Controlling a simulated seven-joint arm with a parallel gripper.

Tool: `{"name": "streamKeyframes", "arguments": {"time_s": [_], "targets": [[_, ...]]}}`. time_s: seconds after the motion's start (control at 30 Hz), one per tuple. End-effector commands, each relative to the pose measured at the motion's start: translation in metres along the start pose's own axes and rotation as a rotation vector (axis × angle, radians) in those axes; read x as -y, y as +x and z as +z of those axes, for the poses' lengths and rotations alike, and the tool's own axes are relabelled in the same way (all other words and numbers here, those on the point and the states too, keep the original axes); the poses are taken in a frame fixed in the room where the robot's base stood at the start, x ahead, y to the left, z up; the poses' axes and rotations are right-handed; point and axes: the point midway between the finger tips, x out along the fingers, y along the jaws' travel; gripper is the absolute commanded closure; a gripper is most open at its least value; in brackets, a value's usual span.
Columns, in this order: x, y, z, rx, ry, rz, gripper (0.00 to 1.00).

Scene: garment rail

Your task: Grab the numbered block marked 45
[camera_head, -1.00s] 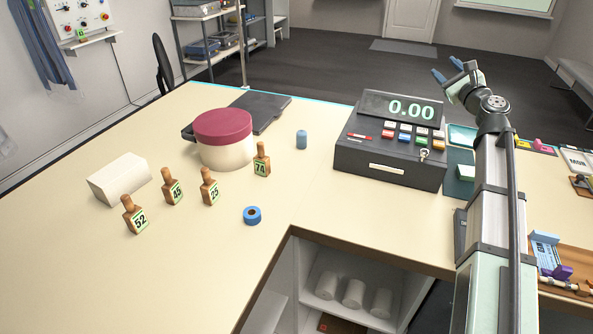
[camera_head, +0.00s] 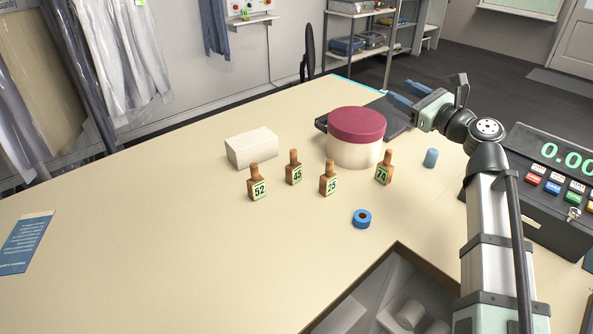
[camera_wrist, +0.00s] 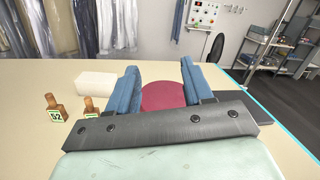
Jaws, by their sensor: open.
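The wooden block marked 45 (camera_head: 293,168) stands upright on the counter, second from the left among several similar numbered blocks. Block 52 (camera_head: 257,183) is to its left, block 25 (camera_head: 328,180) to its right and block 74 (camera_head: 384,168) further right. My gripper (camera_head: 400,96) is open and empty, above the counter's far side by the round box, well to the right of block 45. In the wrist view, the open blue fingers (camera_wrist: 161,80) frame the box. Block 52 (camera_wrist: 56,110) shows at left there, with another block partly hidden by my gripper.
A round box with a dark red lid (camera_head: 356,138) stands behind blocks 25 and 74. A white block (camera_head: 252,148) lies behind 52 and 45. A blue tape roll (camera_head: 362,218), blue cylinder (camera_head: 431,158) and cash register (camera_head: 545,185) are to the right. The left counter is mostly clear.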

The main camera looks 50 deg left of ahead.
Motion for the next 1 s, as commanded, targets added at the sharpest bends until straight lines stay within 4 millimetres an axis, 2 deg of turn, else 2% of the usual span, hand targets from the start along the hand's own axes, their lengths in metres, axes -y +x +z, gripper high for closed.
{"name": "streamKeyframes", "arguments": {"time_s": [0.03, 0.17, 0.37, 0.57, 0.7, 0.8, 1.0], "targets": [[-0.016, 0.007, 0.004, 0.004, 0.014, 0.029, 0.49], [-0.049, 0.024, 0.008, 0.01, 0.047, 0.082, 0.49], [-0.087, 0.047, -0.01, 0.0, 0.072, 0.07, 0.49], [-0.128, 0.071, -0.045, -0.029, 0.076, -0.001, 0.49], [-0.17, 0.087, -0.076, -0.06, 0.07, -0.063, 0.49], [-0.202, 0.095, -0.098, -0.086, 0.058, -0.11, 0.49], [-0.247, 0.099, -0.128, -0.123, 0.046, -0.184, 0.49]]}}
